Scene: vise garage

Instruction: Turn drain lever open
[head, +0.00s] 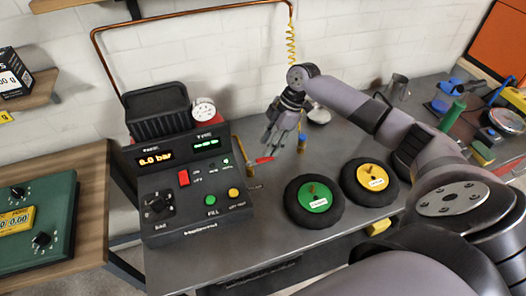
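The drain lever (264,160) is a small red handle on a brass fitting at the right side of the dark control console (190,190). It points to the right, roughly level, over the grey bench. My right gripper (274,146) reaches in from the right and points down, just above and slightly right of the red lever. Its fingertips are close to the lever, but I cannot tell whether they touch it. The fingers are small and partly overlap, so their opening is unclear. My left gripper is not in view.
Two black wheels, with a green hub (313,203) and a yellow hub (372,178), lie right of the lever. A metal cup (397,87) stands farther back. A green device (35,220) sits on the left table.

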